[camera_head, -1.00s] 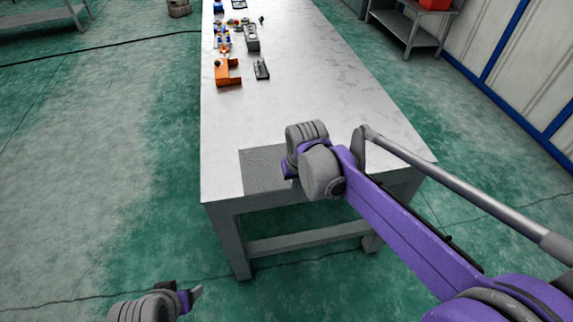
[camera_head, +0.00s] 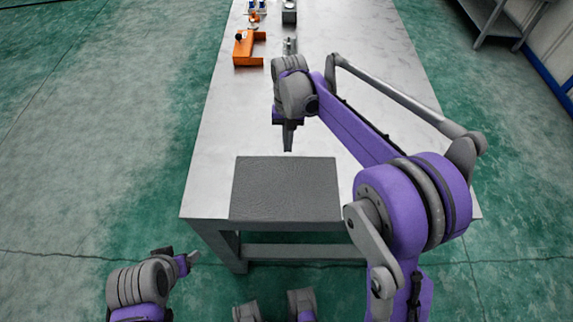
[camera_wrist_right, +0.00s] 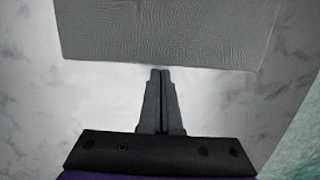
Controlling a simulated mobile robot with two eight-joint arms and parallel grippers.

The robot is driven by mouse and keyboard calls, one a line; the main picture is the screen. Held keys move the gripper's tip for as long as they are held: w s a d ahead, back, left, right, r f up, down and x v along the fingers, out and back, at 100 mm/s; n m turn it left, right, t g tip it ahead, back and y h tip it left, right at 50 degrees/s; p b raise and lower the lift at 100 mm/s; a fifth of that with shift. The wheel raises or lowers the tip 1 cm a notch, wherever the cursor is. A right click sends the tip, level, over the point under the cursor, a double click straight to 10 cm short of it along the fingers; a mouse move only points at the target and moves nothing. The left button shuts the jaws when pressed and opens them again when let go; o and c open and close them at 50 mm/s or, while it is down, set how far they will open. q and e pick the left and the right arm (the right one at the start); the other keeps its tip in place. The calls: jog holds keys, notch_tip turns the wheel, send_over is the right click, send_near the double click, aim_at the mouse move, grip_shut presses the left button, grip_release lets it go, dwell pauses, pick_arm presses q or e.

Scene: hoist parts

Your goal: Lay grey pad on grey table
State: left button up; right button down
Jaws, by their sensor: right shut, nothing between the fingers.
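The grey pad (camera_head: 285,190) lies flat on the near end of the grey table (camera_head: 205,180), close to its front edge. It also shows across the top of the right wrist view (camera_wrist_right: 165,30). My right gripper (camera_head: 288,148) is above the table, just beyond the pad's far edge in the head view. Its fingers (camera_wrist_right: 161,75) are together and empty, apart from the pad. My left gripper (camera_head: 193,257) is low at the left, in front of the table and off it; its jaws are too small to read.
An orange part (camera_head: 246,50) and a small grey part (camera_head: 289,46) stand farther back on the table. Several more parts sit at the far end. The tabletop around the pad is clear. A grey shelf (camera_head: 497,18) stands at the upper right.

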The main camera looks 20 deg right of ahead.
aim_at(286, 190)
jog(key=shift+w, duration=0.2)
jog(key=s+a, duration=0.1)
jog(key=s, duration=0.3)
jog(key=s+a, duration=0.1)
jog(key=s, duration=0.2)
jog(key=s+a, duration=0.1)
jog(key=s, duration=0.3)
jog(key=shift+s+a, duration=0.3)
jog(key=shift+s, duration=0.05)
jog(key=shift+f, duration=0.8)
